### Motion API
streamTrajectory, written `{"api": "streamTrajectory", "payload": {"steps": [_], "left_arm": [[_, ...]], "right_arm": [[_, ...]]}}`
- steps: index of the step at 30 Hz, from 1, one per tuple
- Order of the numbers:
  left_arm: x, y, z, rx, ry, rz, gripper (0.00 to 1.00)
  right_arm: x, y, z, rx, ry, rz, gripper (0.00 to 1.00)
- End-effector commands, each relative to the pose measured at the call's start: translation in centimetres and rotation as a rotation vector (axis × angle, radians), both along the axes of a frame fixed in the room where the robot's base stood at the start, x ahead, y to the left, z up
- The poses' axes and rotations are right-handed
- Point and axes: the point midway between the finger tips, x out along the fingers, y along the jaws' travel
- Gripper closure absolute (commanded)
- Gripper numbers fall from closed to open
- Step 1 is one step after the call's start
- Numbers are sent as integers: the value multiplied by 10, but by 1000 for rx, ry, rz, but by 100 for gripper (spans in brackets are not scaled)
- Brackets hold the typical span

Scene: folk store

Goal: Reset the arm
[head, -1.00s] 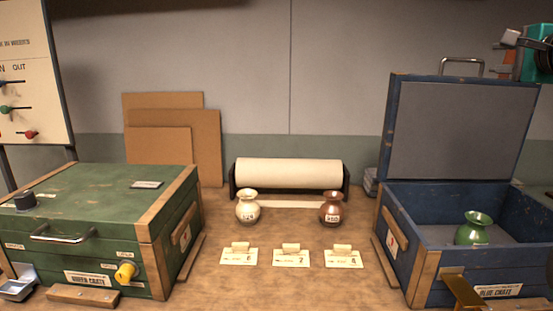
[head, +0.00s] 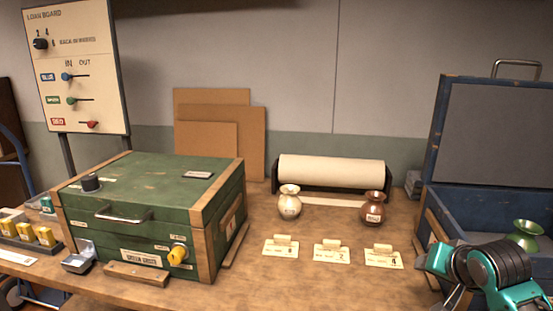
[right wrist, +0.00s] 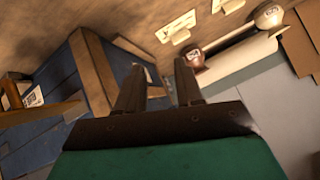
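My right arm shows in teal and black at the lower right of the head view, in front of the open blue crate (head: 432,185). Its fingertips cannot be made out there. In the right wrist view the two fingers of my right gripper (right wrist: 158,72) stand apart with nothing between them. The blue crate (right wrist: 38,140) is at the left of that view. A green vase (head: 524,235) is in the blue crate, partly hidden by my arm. My left gripper is not in view.
A closed green crate (head: 145,190) stands at left on the bench. A cream vase (head: 289,204) and a brown vase (head: 373,210) stand before a paper roll (head: 332,171). Several small cards lie in front. A loan board (head: 80,70) stands at the back left.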

Motion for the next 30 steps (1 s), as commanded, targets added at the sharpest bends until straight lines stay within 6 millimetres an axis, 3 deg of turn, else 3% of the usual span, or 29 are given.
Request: {"api": "streamTrajectory", "payload": {"steps": [1, 3, 6, 9, 15, 20, 22, 30], "left_arm": [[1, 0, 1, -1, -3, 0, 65], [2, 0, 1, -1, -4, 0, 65], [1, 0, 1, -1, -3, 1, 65], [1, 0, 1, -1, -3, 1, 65], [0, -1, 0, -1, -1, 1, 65], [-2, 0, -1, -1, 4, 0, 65], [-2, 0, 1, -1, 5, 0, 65], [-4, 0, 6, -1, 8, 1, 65]], "right_arm": [[-25, 19, -29, -39, 66, 64, 64], [-58, 40, -59, -94, 143, 152, 64], [-108, 68, -93, -158, 244, 277, 64], [-155, 89, -115, -204, 327, 389, 64], [-231, 119, -133, -251, 446, 560, 64], [-282, 134, -135, -267, 522, 669, 64], [-264, 135, -145, -284, 459, 662, 64], [-226, 146, -177, -316, 236, 653, 64]]}}
